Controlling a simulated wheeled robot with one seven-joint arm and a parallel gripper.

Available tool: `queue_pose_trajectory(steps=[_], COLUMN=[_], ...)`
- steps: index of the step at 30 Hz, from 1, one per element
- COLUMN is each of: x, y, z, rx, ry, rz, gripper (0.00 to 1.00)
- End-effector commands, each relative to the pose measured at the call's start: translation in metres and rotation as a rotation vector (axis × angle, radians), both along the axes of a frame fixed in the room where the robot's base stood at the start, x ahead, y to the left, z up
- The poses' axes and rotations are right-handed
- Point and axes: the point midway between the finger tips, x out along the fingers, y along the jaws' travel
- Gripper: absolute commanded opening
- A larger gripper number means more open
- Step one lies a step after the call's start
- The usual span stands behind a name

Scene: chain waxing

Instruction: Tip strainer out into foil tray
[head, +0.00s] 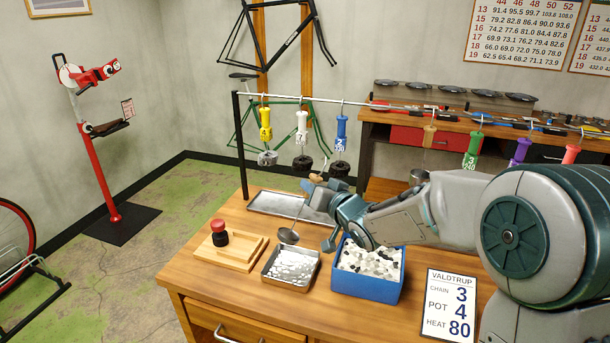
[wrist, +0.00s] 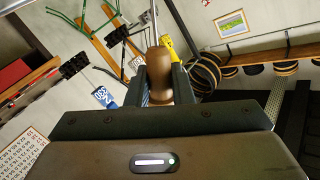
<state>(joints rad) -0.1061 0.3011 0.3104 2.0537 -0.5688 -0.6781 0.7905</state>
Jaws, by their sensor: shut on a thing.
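My gripper (head: 318,190) is shut on the brown wooden handle (wrist: 160,72) of the strainer, which stands between the two fingers in the wrist view. In the head view the strainer's thin shaft slants down to a small grey bowl (head: 288,236). The bowl hangs just behind or above the back edge of the foil tray; the exact height is hard to tell. The foil tray (head: 292,268) is a shallow silver tray with crinkled, shiny foil inside, on the wooden bench. Whether the strainer bowl holds anything cannot be told. The bowl is not visible in the wrist view.
A blue box (head: 368,288) of white and dark pellets stands right of the tray, below my arm. A wooden block (head: 231,250) with a red-topped knob is at left. A flat metal tray (head: 285,205) lies behind. Tagged items hang from a rail (head: 310,98).

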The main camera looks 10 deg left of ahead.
Motion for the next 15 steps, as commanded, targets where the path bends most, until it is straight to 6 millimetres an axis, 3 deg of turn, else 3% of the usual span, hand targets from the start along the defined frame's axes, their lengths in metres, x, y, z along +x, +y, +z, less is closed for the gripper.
queue_pose_trajectory(steps=[2,15], x=[0.005,0.03], y=[-0.007,-0.035], z=[0.003,-0.037], rx=[0.04,0.339], ry=[0.038,0.292], rz=[-0.003,-0.004], gripper=[0.0,0.0])
